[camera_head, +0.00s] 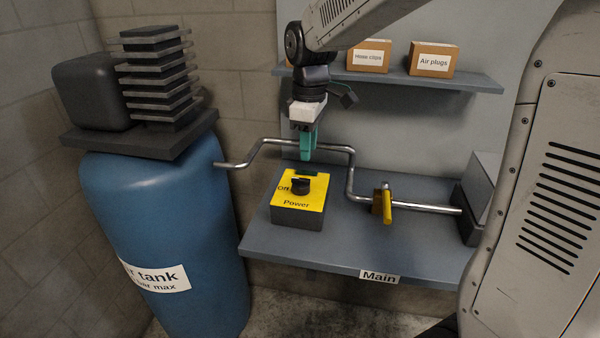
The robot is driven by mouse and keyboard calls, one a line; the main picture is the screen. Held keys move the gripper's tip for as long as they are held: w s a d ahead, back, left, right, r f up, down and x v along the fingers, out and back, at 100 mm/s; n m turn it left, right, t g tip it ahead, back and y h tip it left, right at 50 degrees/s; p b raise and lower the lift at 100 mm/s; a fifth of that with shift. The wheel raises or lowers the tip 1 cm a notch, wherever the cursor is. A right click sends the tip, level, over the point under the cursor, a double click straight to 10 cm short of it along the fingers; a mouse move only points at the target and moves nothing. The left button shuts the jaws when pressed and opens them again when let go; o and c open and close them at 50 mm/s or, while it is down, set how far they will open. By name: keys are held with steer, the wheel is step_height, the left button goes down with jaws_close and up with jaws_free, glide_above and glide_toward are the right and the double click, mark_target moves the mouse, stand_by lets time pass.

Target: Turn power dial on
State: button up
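The power box (297,222) is dark with a yellow top (313,197) marked "Power", and it sits on the blue-grey shelf. A black dial (300,186) stands on the yellow top. An "Off" label (283,188) is left of the dial; a small dark green patch (307,172) lies behind it. My gripper (307,156) points down, with teal fingers above the back part of the box. It is apart from the dial, higher up. The fingers overlap in this view, so their gap cannot be seen. Nothing held is visible.
A metal pipe (354,188) bends behind the box, and a yellow valve lever (387,206) is on it to the right. A blue air tank (170,230) stands left. Small boxes (433,59) sit on an upper shelf. The lower shelf (345,245) is clear in front.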

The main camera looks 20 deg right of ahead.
mark_target(301, 178)
steer(key=w+f, duration=0.1)
steer(key=w+n, duration=0.1)
steer(key=shift+w+a+f, duration=0.2)
steer(key=shift+w+f, duration=0.15)
steer(key=shift+w, duration=0.05)
steer(key=shift+w+f, duration=0.2)
steer(key=shift+f, duration=0.15)
step_height(301, 178, down, 7)
steer(key=shift+f, duration=0.15)
jaws_close()
